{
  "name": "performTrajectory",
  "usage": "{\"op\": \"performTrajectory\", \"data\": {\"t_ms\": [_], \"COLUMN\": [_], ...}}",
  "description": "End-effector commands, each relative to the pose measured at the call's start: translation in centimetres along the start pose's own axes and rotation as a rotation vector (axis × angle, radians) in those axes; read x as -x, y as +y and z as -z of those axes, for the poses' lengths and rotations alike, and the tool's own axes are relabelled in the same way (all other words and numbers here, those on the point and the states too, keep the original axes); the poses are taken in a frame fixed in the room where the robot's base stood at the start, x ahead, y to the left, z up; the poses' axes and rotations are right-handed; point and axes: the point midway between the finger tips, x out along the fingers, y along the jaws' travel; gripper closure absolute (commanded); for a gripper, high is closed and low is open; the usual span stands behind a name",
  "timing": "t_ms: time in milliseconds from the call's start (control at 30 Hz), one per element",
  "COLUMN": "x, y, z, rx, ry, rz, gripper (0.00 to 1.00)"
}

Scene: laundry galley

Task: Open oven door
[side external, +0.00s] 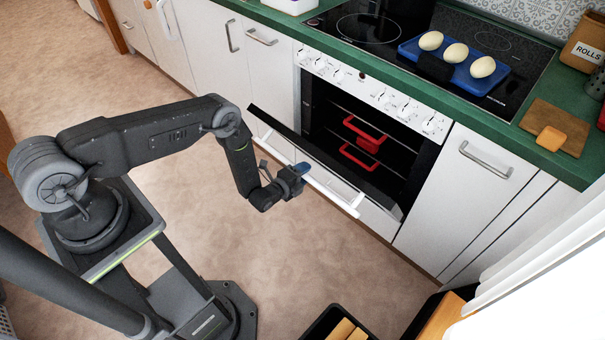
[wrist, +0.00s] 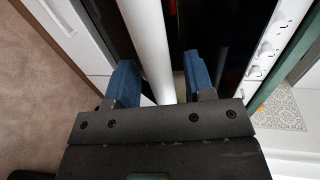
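The oven door (side external: 290,136) is partly open, tilted outward from the top of the oven (side external: 365,130). Its white handle bar (side external: 333,190) runs along the door's outer edge. My gripper (side external: 300,170) is at the handle, near the middle of the door. In the wrist view, the white handle bar (wrist: 150,45) passes between the two blue fingers of my gripper (wrist: 160,80). The fingers are apart, with a visible gap between the bar and the right finger. The fingertips' far ends are partly hidden by the bar in neither view clearly enough to show contact.
Red-handled items (side external: 362,143) sit inside the oven. Above are a black cooktop (side external: 385,22) and a blue tray (side external: 470,75) with three eggs. White cabinets (side external: 485,170) flank the oven. A dark bin (side external: 340,325) stands at the bottom. Floor in front of the door is clear.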

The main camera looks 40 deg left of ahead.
Motion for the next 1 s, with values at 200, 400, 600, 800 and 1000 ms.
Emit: {"op": "performTrajectory", "data": {"t_ms": [200, 400, 600, 800, 1000], "x": [0.1, 2.1, 6.4, 10.7, 13.2], "y": [-0.1, 0.0, 0.0, 0.0, 0.0], "z": [0.0, 0.0, 0.0, 0.0, 0.0], "rx": [0.0, 0.0, 0.0, 0.001, 0.0], "ry": [0.001, 0.001, 0.0, 0.0, 0.0], "rz": [0.001, -0.001, -0.004, -0.003, -0.001], "gripper": [0.52, 0.52, 0.52, 0.52, 0.52]}}
